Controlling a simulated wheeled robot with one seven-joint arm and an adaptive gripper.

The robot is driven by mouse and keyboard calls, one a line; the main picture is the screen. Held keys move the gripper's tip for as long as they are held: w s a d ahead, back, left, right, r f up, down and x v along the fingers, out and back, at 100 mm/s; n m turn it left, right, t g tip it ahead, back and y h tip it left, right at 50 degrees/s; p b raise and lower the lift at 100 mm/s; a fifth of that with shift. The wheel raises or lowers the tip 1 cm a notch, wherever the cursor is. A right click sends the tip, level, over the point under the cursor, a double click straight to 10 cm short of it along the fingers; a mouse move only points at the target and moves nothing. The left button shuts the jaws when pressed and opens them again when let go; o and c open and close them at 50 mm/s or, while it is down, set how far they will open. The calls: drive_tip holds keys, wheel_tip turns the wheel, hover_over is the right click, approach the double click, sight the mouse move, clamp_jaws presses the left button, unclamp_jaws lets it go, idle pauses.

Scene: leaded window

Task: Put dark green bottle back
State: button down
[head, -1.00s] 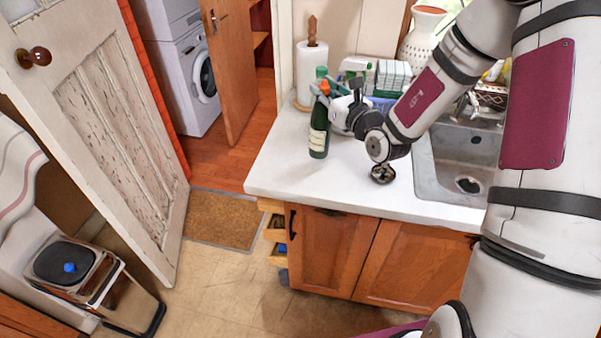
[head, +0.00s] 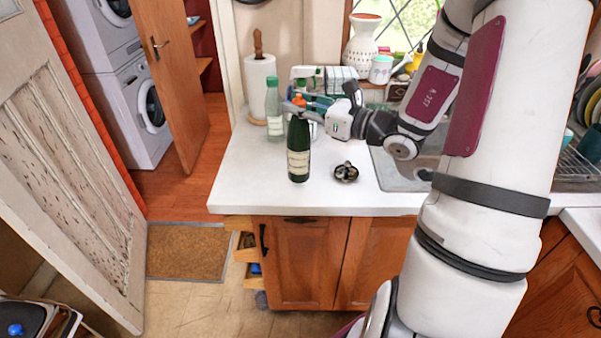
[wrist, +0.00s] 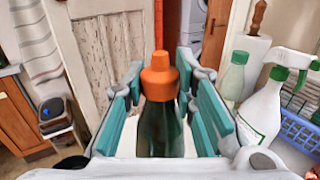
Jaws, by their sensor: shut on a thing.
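The dark green bottle (head: 298,150) has an orange cap and a pale label. It is upright over the white counter near its front edge; I cannot tell whether its base touches the counter. My gripper (head: 299,106) comes in from the right and is shut on the bottle near its top. In the wrist view the bottle's orange cap (wrist: 159,78) and dark neck stand between the teal finger pads of my gripper (wrist: 162,105). The pads hide part of the neck in the head view.
A pale green bottle (head: 273,110) stands behind to the left, by a paper towel roll (head: 260,84). A small dark round object (head: 346,172) lies to the bottle's right. A white spray bottle (wrist: 262,108) shows in the wrist view. The counter's front left (head: 240,185) is clear.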

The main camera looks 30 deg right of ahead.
drive_tip(key=s+d+f+n+y+b, duration=0.1)
drive_tip(key=s+d+b, duration=0.15)
drive_tip(key=s, duration=0.55)
drive_tip(key=w+d+f+p, duration=0.1)
drive_tip(key=w+d+f, duration=0.1)
drive_tip(key=w, duration=0.5)
drive_tip(key=w+d+f, duration=0.2)
drive_tip(key=w+f, duration=0.1)
drive_tip(key=w, duration=0.5)
drive_tip(key=shift+w+g+p, duration=0.3)
drive_tip(key=shift+p, duration=0.1)
drive_tip(key=shift+d+f, duration=0.1)
drive_tip(key=shift+f, duration=0.05)
drive_tip(key=c, duration=1.3)
unclamp_jaws()
